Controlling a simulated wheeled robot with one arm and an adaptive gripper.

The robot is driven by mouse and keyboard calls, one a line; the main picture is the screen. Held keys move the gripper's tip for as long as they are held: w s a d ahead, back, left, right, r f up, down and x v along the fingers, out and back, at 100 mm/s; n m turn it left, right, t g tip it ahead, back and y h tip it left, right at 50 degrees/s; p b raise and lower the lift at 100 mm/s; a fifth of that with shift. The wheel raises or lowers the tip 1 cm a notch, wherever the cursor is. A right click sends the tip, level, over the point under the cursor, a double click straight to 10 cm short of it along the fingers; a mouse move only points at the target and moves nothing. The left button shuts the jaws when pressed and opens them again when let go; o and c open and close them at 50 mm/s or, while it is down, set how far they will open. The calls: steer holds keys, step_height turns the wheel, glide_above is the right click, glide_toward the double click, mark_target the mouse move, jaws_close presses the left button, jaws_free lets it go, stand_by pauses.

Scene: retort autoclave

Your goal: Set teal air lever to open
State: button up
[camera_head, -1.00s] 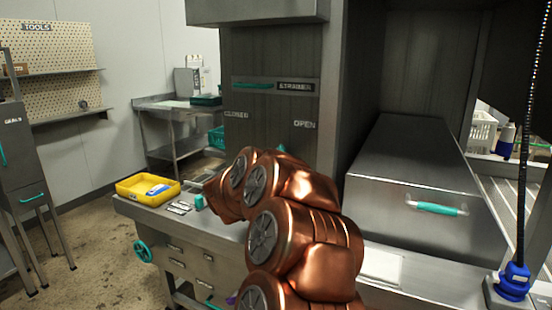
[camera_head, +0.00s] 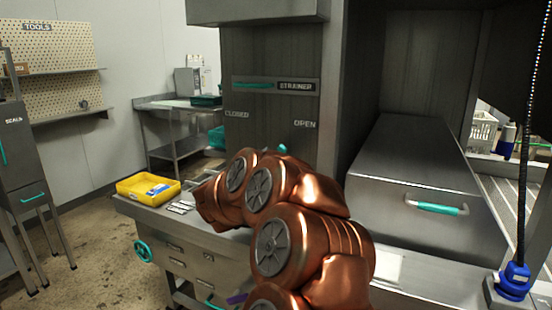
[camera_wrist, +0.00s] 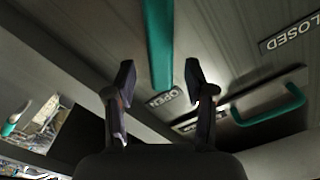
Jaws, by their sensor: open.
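The teal lever (camera_wrist: 158,45) is a long flat bar on the grey metal panel in the wrist view. Its near end lies close to the OPEN label (camera_wrist: 165,97). The CLOSED label (camera_wrist: 288,35) is off to the right. My gripper (camera_wrist: 160,82) is open, with one finger on each side of the lever's near end; I cannot tell whether either touches it. In the head view my copper arm hides the gripper and most of the lever. A small teal tip (camera_head: 282,148) shows above the arm, below the OPEN label (camera_head: 304,124).
A teal strainer handle (camera_head: 252,85) is on the panel above; a teal handle also shows in the wrist view (camera_wrist: 270,106). A yellow tray (camera_head: 148,188) sits on the counter at left. A large metal box (camera_head: 415,170) with a teal handle stands right of my arm.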

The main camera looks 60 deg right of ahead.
steer(key=a, duration=0.8)
steer(key=shift+s+a, duration=0.2)
steer(key=shift+a, duration=0.05)
stand_by(0.4)
